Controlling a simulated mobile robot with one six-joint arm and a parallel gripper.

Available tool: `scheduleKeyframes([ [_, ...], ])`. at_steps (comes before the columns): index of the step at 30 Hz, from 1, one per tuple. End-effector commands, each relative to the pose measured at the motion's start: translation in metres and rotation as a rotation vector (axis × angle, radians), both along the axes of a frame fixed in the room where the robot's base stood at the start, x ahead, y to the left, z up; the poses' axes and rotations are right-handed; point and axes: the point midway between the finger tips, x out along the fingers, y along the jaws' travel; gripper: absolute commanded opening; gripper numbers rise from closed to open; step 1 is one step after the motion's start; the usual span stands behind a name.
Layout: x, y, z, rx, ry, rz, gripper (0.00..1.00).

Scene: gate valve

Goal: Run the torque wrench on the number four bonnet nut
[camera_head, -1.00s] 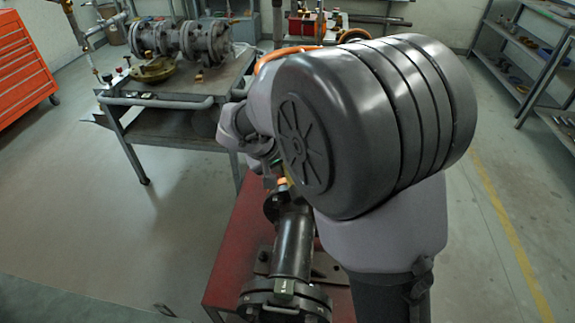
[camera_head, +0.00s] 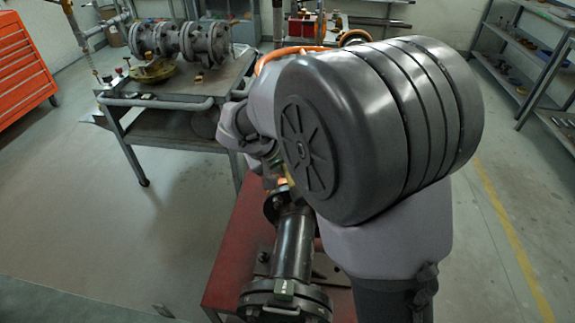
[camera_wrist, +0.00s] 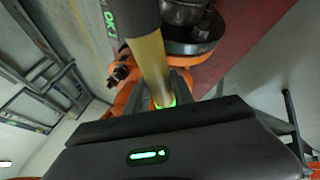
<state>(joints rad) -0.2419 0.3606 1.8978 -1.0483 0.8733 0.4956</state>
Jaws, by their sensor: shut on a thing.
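In the wrist view my gripper (camera_wrist: 166,100) is shut on a tan and grey cylindrical bar (camera_wrist: 152,62), which looks like the torque wrench's handle. Green light glows at its lower end. The bar runs up out of the picture, so its working end is hidden. A dark round flanged part (camera_wrist: 187,32), perhaps of the valve, stands beyond it at the top. In the head view the black valve and pipe body (camera_head: 294,243) lies on a red stand, and my arm covers the gripper and most of the valve's far end. I cannot make out the number four nut.
The red stand (camera_head: 226,262) carries the pipe. A metal workbench (camera_head: 160,103) with another valve assembly (camera_head: 180,42) is behind left. An orange tool cabinet (camera_head: 22,58) is far left, and shelves (camera_head: 535,60) are at right. The floor at left is clear.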

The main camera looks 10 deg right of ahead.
Motion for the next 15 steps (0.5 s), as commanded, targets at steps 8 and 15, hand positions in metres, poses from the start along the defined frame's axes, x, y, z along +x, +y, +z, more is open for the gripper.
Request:
scheduleKeyframes([
  [8, 0.0, -0.001, 0.013, -0.001, 0.001, -0.003, 0.0],
  [15, 0.0, -0.001, 0.032, 0.0, -0.001, -0.002, 0.0],
])
